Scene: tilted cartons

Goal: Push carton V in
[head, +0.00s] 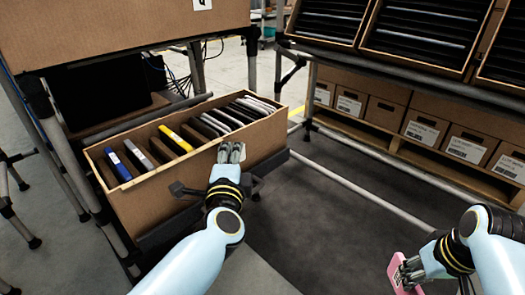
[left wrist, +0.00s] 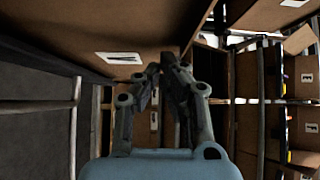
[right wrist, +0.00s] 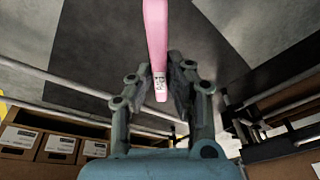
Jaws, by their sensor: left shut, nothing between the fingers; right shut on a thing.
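A brown carton (head: 152,205) sits out from the left rack, open at the top, with several thin dark, blue, yellow and grey items standing in it. No letter on it is legible, so I cannot tell whether it is carton V. My left gripper (head: 231,152) is shut and empty at the carton's front wall; whether it touches is unclear. It also shows in the left wrist view (left wrist: 165,68), below a brown surface with a white label (left wrist: 124,58). My right gripper (head: 404,271) is shut on a pink item (head: 394,272), also in the right wrist view (right wrist: 155,38).
Another carton (head: 110,25) is above on the left rack. A right rack holds tilted cartons (head: 410,35) of dark items above a shelf of labelled boxes (head: 424,127). A pale rail (head: 350,182) runs low across the floor. Dark floor between the racks is open.

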